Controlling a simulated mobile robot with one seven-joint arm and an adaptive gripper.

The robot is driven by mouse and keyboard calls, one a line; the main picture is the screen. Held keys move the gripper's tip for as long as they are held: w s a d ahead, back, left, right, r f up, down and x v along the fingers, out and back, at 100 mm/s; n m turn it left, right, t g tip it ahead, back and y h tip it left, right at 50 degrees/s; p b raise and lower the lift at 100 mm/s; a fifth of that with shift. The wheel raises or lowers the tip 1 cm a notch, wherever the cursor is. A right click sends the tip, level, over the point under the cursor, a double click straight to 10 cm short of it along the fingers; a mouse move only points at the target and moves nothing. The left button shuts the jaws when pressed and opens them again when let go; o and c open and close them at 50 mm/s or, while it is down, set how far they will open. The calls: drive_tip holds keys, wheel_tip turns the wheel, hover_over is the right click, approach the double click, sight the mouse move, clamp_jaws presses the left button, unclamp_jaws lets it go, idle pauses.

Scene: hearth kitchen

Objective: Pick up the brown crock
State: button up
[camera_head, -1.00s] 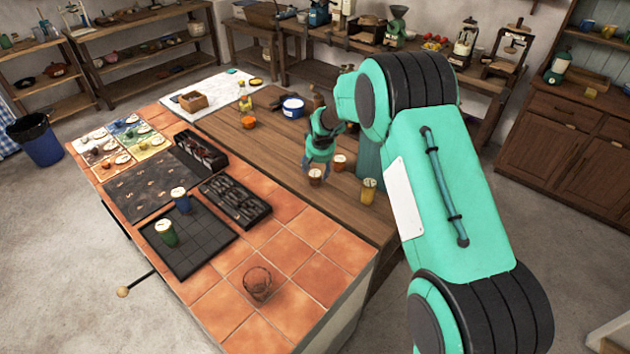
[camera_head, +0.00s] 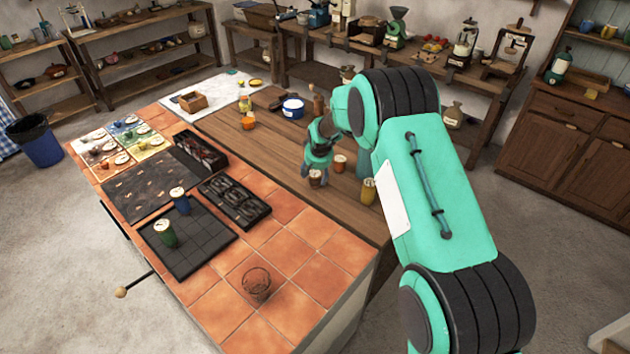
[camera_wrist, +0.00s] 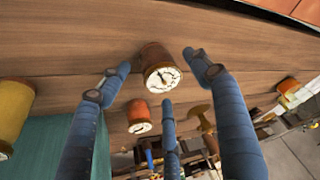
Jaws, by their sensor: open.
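The brown crock (camera_head: 316,178) stands on the wooden part of the worktop in the head view. It has a pale round top with dark marks. In the wrist view the brown crock (camera_wrist: 158,68) sits between my spread fingers, just beyond their tips. My gripper (camera_head: 318,165) is at the crock in the head view, fingers pointing down around it. In the wrist view my gripper (camera_wrist: 158,75) shows blue jointed fingers wide apart, with a third finger below. No finger clearly touches the crock.
An orange crock (camera_head: 339,163) stands close behind, also in the wrist view (camera_wrist: 138,115). A yellow crock (camera_head: 368,191) stands to the right. A dark tray (camera_head: 188,240) with green and blue crocks lies left. A wire basket (camera_head: 257,284) is near the front edge.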

sight(315, 174)
drive_tip(key=shift+b+x, duration=0.35)
drive_tip(key=shift+x, duration=1.4)
drive_tip(key=c, duration=1.3)
drive_tip(key=shift+r, duration=0.1)
drive_tip(key=shift+c, duration=0.2)
drive_tip(key=shift+r, duration=0.4)
wheel_tip(315, 174, up, 3)
drive_tip(key=shift+w+r+p, duration=0.1)
drive_tip(key=shift+p, duration=0.55)
drive_tip(key=s+d+p, duration=0.2)
drive_tip(key=s, duration=1.4)
drive_tip(key=shift+r, duration=0.45)
drive_tip(key=shift+d, duration=0.15)
